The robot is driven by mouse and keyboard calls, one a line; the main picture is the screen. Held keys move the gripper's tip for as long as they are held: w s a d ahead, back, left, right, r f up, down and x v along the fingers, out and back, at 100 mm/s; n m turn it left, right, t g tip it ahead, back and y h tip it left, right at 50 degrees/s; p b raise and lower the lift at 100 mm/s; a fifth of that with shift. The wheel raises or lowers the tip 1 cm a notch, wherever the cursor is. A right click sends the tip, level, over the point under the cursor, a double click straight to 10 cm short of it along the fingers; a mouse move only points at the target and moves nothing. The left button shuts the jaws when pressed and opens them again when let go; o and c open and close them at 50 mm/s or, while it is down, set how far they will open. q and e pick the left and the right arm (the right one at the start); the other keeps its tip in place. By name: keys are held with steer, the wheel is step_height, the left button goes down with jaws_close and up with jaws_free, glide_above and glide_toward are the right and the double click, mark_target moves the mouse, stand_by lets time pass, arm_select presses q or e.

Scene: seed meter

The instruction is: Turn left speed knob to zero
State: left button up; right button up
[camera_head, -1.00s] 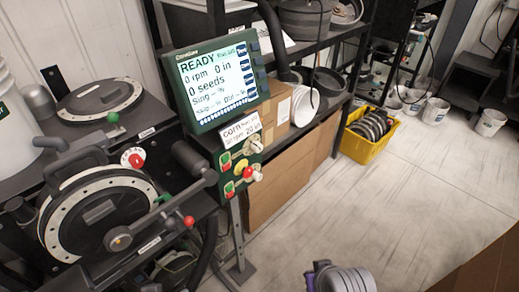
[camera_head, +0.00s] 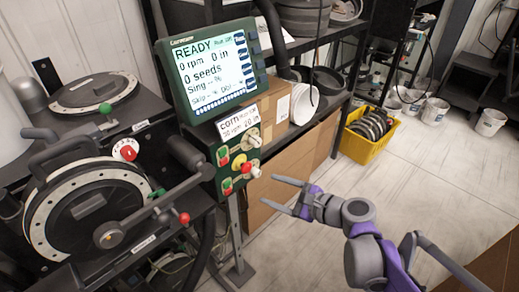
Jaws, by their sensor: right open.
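The green control panel (camera_head: 222,172) below the screen has an upper pale knob (camera_head: 254,141) and a lower pale knob (camera_head: 256,172) at its right side. I cannot tell which is the left speed knob, and their settings are too small to read. My right gripper (camera_head: 270,190) is open and empty, its two fingers pointing left towards the panel. It is just right of and below the lower knob in the picture, apart from it. My left gripper is not in view.
The screen (camera_head: 215,70) reads READY and 0 rpm. A red stop button (camera_head: 246,167) sits between the knobs on the panel. Black machines with round plates (camera_head: 92,210) stand at the left. A cardboard box (camera_head: 275,205) is behind my right gripper; a yellow crate (camera_head: 356,148) is farther back.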

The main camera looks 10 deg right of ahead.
mark_target(259, 144)
steer(key=w+d+r+m+t+y, duration=0.1)
steer(key=w+d+r+m+t, duration=0.35)
steer(key=w+m, duration=0.2)
steer(key=shift+m+g, duration=0.35)
steer(key=x, duration=1)
steer(key=shift+s+a+f, duration=0.15)
steer(key=shift+a+f, duration=0.05)
steer(key=shift+f, duration=0.15)
steer(key=shift+c, duration=0.2)
jaws_close()
